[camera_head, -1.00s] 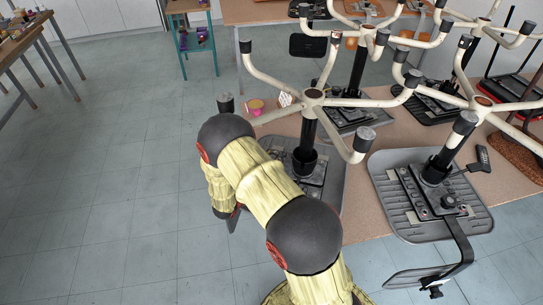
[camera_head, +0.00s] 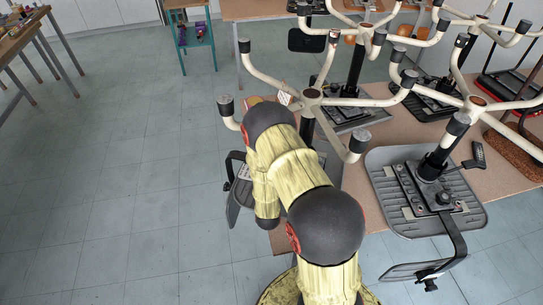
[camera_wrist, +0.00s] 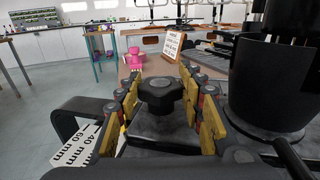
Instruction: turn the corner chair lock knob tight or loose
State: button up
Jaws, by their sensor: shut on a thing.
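The black lobed lock knob (camera_wrist: 161,92) stands in the middle of the wrist view, on a dark block of the corner chair's mechanism. My gripper (camera_wrist: 165,100) has its yellow-padded fingers on the left and right of the knob and is shut on it. In the head view the upturned corner chair (camera_head: 312,97) shows its pale legs with dark caps. My arm hides the knob, the gripper and much of the chair's seat plate (camera_head: 239,197) there.
A wide black cup-like column part (camera_wrist: 273,85) stands close right of my gripper. A pink figure (camera_wrist: 132,59) and a printed card (camera_wrist: 174,44) are beyond the knob. More upturned chairs crowd the table (camera_head: 386,122). Another chair's seat plate (camera_head: 385,174) lies at right; floor at left is clear.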

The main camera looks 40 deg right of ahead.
dwell(0.3)
jog(key=o, duration=1.1)
jog(key=shift+c, duration=0.2)
jog(key=shift+o, duration=0.5)
jog(key=shift+v, duration=3.75)
